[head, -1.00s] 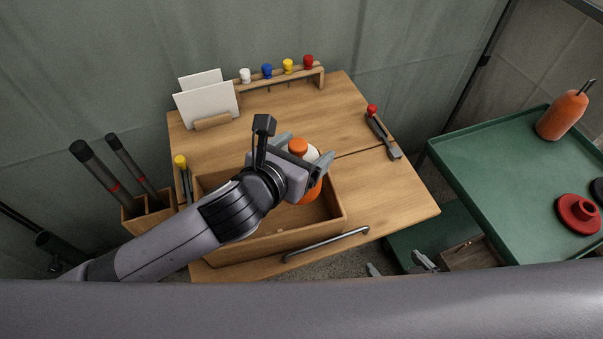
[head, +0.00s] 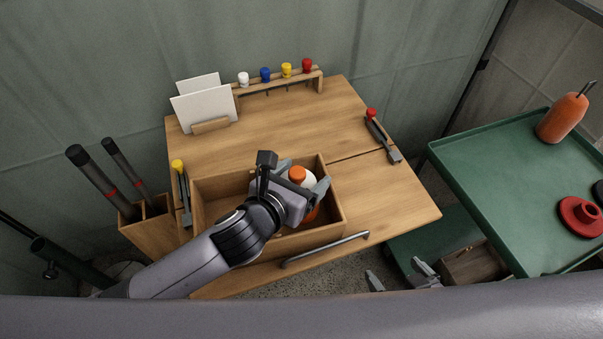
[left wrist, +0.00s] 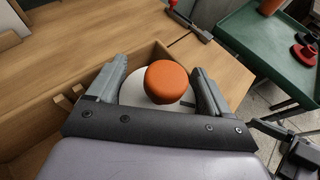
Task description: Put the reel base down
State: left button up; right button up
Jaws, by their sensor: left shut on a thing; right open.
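A red round flanged piece with a raised hub, which looks like the reel base (head: 580,215), lies on the green tray table at the right, apart from both grippers. My left gripper (head: 303,180) is shut on a white-and-orange bottle-like thing with an orange top (head: 297,174), over the right part of the open wooden drawer. In the left wrist view the orange top (left wrist: 168,82) and white shoulder show between the fingers; the lower part is hidden. My right gripper (head: 400,281) is open and empty at the bottom, in front of the desk, partly hidden by my own arm.
The open drawer (head: 220,178) has wooden walls around the held thing. An orange bottle (head: 562,118) stands on the green tray table (head: 490,160). A clamp-like tool (head: 382,140), a card holder (head: 210,126) and a rack (head: 318,82) of colored-handled tools are on the desk.

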pick_arm(q)
jog(key=shift+f, duration=0.3)
jog(key=o, duration=1.4)
jog(key=shift+f, duration=0.1)
jog(key=shift+o, duration=0.2)
jog(key=shift+r, duration=0.35)
jog(key=p+v, duration=0.1)
jog(key=v, duration=1.1)
jog(key=shift+r, duration=0.35)
